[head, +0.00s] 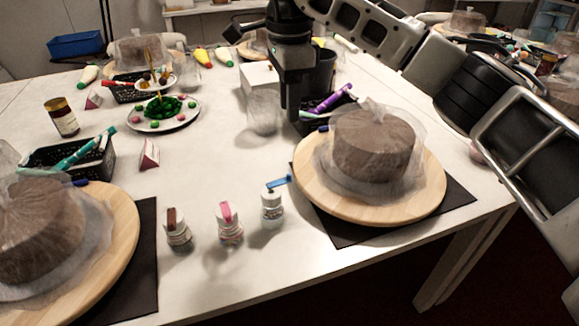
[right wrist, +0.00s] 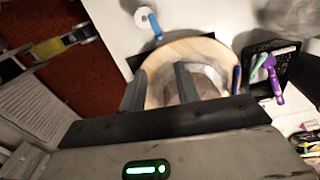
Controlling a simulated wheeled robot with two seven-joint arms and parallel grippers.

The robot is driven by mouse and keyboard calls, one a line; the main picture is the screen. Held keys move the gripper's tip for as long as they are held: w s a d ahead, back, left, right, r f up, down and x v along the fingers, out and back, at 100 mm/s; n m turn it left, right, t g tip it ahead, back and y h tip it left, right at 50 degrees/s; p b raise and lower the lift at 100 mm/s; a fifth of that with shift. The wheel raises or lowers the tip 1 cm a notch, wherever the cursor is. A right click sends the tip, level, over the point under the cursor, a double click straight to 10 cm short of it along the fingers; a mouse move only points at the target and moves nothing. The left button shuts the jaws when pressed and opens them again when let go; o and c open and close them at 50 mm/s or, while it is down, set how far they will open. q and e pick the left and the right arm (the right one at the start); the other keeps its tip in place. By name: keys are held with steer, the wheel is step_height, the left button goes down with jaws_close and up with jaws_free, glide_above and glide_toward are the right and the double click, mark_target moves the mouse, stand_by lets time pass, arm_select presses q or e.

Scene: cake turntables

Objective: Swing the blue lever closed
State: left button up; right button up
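The blue lever (head: 278,182) sits on top of a small white bottle (head: 272,208) and sticks out sideways to the right. In the right wrist view the blue lever (right wrist: 156,28) shows near the top, beyond my fingers, beside the white bottle's round top (right wrist: 143,17). My right gripper (head: 292,112) points down behind the blue lever in the head view and is apart from it. Its two fingers (right wrist: 160,85) are spread with nothing held between them. My left gripper is not in view.
Bottles with a brown lever (head: 172,219) and a pink lever (head: 226,212) stand to the left. A wooden turntable (head: 432,185) with a wrapped cake (head: 372,145) stands to the right. A black basket with a purple tool (head: 333,98) is beside my right gripper.

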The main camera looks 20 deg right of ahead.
mark_target(288, 174)
step_height(288, 174, down, 15)
steer(key=shift+w+a+f+p, duration=0.1)
steer(key=shift+p, duration=0.3)
jaws_close()
